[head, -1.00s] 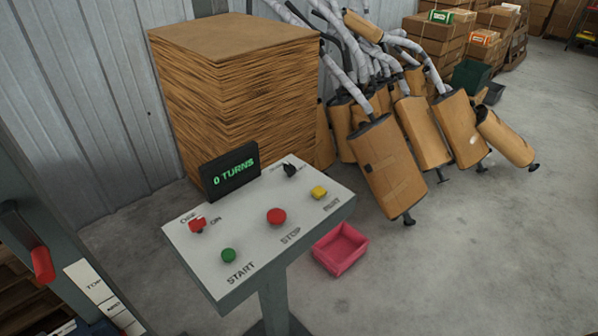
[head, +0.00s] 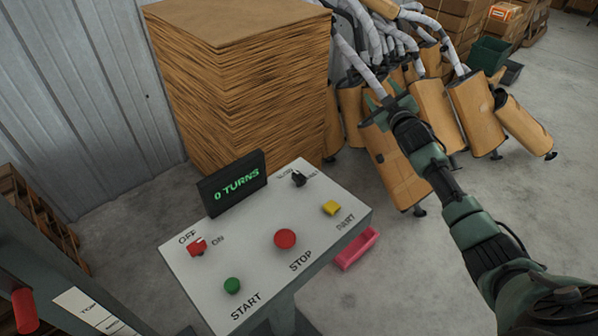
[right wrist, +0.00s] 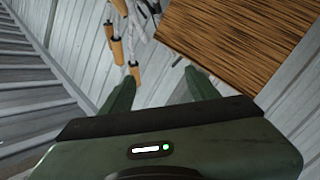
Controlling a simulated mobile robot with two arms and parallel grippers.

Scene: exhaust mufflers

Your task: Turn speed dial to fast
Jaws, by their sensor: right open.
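The black speed dial (head: 298,179) sits at the far right corner of the white control panel (head: 262,213), with small lettering on both sides that is too small to read surely. My right gripper (head: 383,95) is open and empty. In the head view it appears up and to the right of the dial, apart from it, in front of the wrapped mufflers. In the right wrist view its two fingers (right wrist: 160,88) are spread with nothing between them. My left gripper is not in view.
The panel also carries a red on/off switch (head: 197,246), a green start button (head: 232,285), a red stop button (head: 285,239), a yellow button (head: 331,208) and a "0 TURNS" display (head: 233,184). A cardboard stack (head: 240,90) stands behind.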

